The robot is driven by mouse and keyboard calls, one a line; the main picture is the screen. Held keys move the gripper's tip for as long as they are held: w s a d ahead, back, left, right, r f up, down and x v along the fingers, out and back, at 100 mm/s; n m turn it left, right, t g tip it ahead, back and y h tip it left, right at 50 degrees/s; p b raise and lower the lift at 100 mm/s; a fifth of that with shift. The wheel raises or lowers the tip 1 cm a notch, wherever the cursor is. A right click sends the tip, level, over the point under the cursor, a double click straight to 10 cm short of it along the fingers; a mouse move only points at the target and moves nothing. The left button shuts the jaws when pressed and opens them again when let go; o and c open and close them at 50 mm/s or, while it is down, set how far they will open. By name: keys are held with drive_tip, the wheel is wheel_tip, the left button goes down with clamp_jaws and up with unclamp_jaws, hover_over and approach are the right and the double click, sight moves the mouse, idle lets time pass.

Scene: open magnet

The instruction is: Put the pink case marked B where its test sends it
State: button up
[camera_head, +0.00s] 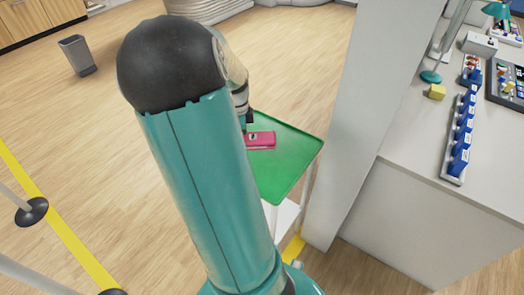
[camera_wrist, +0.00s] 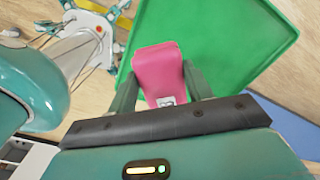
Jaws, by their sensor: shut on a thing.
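The pink case (camera_head: 262,140) is at the green tray (camera_head: 285,165) on a small stand, near the tray's far left part. In the wrist view the pink case (camera_wrist: 158,72) lies between the two fingers of my gripper (camera_wrist: 164,92), which is shut on it. A white label with a dark mark shows at its near end; the letter is too small to read surely. In the head view my arm hides part of the tray and most of my gripper (camera_head: 248,125). I cannot tell whether the case touches the tray.
A white counter (camera_head: 400,150) stands at the right behind a pale pillar (camera_head: 355,120). It holds a row of blue items (camera_head: 462,135), a yellow block (camera_head: 436,91) and a teal lamp (camera_head: 496,10). A grey bin (camera_head: 77,55) stands far left. Posts and a yellow floor line are at left.

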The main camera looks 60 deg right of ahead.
drive_tip(key=s+d+m, duration=0.1)
drive_tip(key=s+m, duration=0.1)
drive_tip(key=s, duration=0.1)
drive_tip(key=s+d+r+m, duration=0.1)
drive_tip(key=s+m, duration=0.2)
drive_tip(key=s, duration=0.1)
drive_tip(key=s+d+m, duration=0.1)
drive_tip(key=s+m, duration=0.1)
drive_tip(key=s, duration=0.1)
drive_tip(key=shift+s+d+r, duration=0.1)
drive_tip(key=shift+s+r, duration=0.2)
drive_tip(key=shift+s, duration=0.05)
drive_tip(key=shift+w+d+f+m, duration=0.1)
drive_tip(key=shift+d+m, duration=0.05)
drive_tip(key=shift+m, duration=0.15)
drive_tip(key=w+d+f, duration=0.2)
drive_tip(key=w+f, duration=0.1)
drive_tip(key=w+d+f, duration=0.3)
drive_tip(key=w, duration=0.1)
drive_tip(key=w+d+f, duration=0.2)
drive_tip(key=w+f, duration=0.1)
drive_tip(key=shift+w+d, duration=0.2)
drive_tip(key=shift+w+d+f, duration=0.2)
drive_tip(key=shift+w+f, duration=0.15)
drive_tip(key=shift+f, duration=1.55)
drive_tip(key=o, duration=1)
drive_tip(key=shift+f, duration=0.15)
drive_tip(key=shift+c, duration=0.2)
drive_tip(key=shift+o, duration=0.2)
